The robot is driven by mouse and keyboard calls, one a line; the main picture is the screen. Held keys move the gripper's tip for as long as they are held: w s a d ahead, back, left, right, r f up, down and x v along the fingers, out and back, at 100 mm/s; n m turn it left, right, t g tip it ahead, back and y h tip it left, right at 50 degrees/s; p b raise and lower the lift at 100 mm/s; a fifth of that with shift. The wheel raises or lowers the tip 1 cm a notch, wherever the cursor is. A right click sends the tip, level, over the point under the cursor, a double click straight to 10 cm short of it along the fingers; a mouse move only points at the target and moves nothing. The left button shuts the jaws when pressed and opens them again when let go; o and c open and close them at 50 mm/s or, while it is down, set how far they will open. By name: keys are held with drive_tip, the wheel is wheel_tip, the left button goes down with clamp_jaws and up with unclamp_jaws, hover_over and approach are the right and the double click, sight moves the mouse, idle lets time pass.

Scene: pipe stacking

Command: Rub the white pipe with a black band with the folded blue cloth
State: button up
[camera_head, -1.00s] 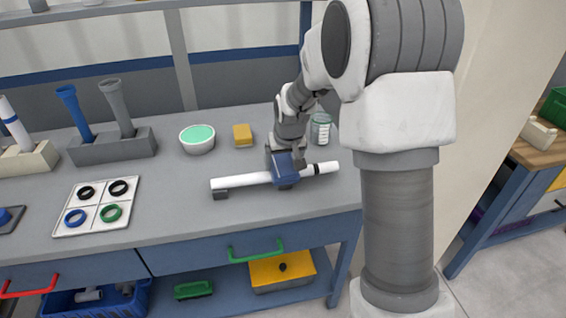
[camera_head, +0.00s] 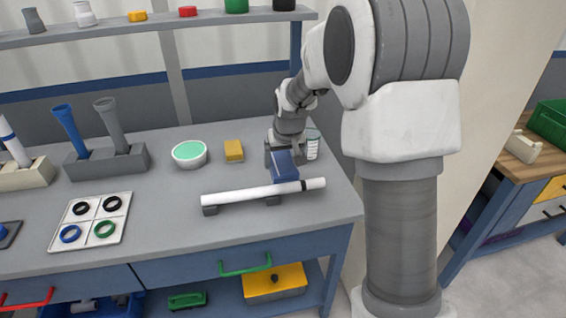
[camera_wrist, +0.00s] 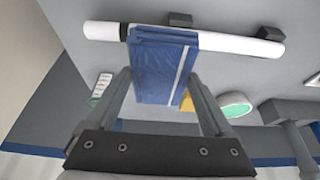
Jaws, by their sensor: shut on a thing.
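The white pipe with a black band (camera_head: 240,194) lies on dark supports near the front of the bench, its band toward the right end. It also shows across the top of the wrist view (camera_wrist: 235,44), band at the left. My gripper (camera_head: 280,152) is shut on the folded blue cloth (camera_head: 284,166), which sits between the fingers in the wrist view (camera_wrist: 158,72). The cloth's lower edge is at the pipe's far side, just left of the band. I cannot tell whether cloth and pipe touch. The gripper is behind the pipe.
A clear jar (camera_head: 312,146) stands close to the right of my gripper. A yellow sponge (camera_head: 234,151) and a bowl with green contents (camera_head: 189,153) stand to the left. A grey holder (camera_head: 105,165) with pipes and a white ring tray (camera_head: 91,220) lie further left.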

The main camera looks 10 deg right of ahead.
drive_tip(key=shift+r+p, duration=0.45)
drive_tip(key=shift+r, duration=0.5)
